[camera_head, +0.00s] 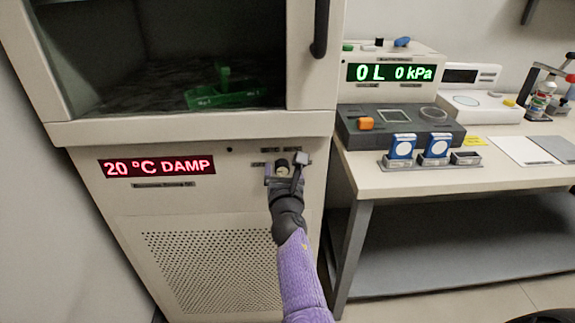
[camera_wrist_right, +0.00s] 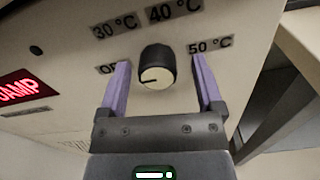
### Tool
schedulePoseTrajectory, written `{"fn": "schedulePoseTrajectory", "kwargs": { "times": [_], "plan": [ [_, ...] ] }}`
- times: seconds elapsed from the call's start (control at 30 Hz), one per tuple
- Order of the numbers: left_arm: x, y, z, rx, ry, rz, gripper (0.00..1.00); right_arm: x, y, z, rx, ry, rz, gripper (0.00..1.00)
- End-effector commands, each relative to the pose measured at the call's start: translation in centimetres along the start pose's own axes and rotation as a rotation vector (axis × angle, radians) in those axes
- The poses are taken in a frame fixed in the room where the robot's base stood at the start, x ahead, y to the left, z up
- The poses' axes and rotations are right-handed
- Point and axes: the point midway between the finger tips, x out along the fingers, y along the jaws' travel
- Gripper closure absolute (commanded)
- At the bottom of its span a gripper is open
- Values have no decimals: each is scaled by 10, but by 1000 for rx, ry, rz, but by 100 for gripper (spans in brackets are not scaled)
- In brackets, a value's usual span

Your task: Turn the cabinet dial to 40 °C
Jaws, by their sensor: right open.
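The cabinet dial (camera_wrist_right: 157,70) is a round black knob with a cream face. A short mark on its face points to the lower left, toward the OFF side. Labels around it read OFF, 30 °C (camera_wrist_right: 114,27), 40 °C (camera_wrist_right: 174,10) and 50 °C (camera_wrist_right: 209,45). My right gripper (camera_wrist_right: 160,63) is open, with one purple finger on each side of the dial and visible gaps between. In the head view, the right gripper (camera_head: 284,170) is at the dial and partly hides it. The cabinet display (camera_head: 157,167) reads 20 °C DAMP. My left gripper is not in view.
The cabinet's glass-fronted chamber (camera_head: 160,50) holds a green tray (camera_head: 235,97). A dark door handle (camera_head: 320,28) stands above the dial. To the right, a table (camera_head: 400,182) carries instruments and blue-framed items. A vented panel (camera_head: 215,262) is below the dial.

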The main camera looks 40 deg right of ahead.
Motion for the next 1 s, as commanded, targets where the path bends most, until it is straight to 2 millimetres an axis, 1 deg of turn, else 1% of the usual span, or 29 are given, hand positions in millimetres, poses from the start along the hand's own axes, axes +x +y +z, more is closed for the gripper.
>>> {"fn": "schedulePoseTrajectory", "kwargs": {
  "times": [0.17,0.2,0.27,0.3,0.47,0.5,0.6,0.83,1.0],
  "plan": [
    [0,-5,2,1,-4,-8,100,0,0,0,1,0,0,16],
    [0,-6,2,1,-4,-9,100,0,0,0,1,0,0,18],
    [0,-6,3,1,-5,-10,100,0,0,0,1,0,0,30],
    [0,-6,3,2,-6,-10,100,0,0,0,1,0,0,39],
    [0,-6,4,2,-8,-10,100,0,0,0,1,0,1,73],
    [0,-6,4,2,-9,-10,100,0,0,0,1,0,1,81],
    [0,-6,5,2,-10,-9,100,0,0,0,1,0,1,100],
    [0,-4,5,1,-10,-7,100,0,0,0,13,0,1,100],
    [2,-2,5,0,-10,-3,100,0,0,-1,75,0,3,100]
  ]
}}
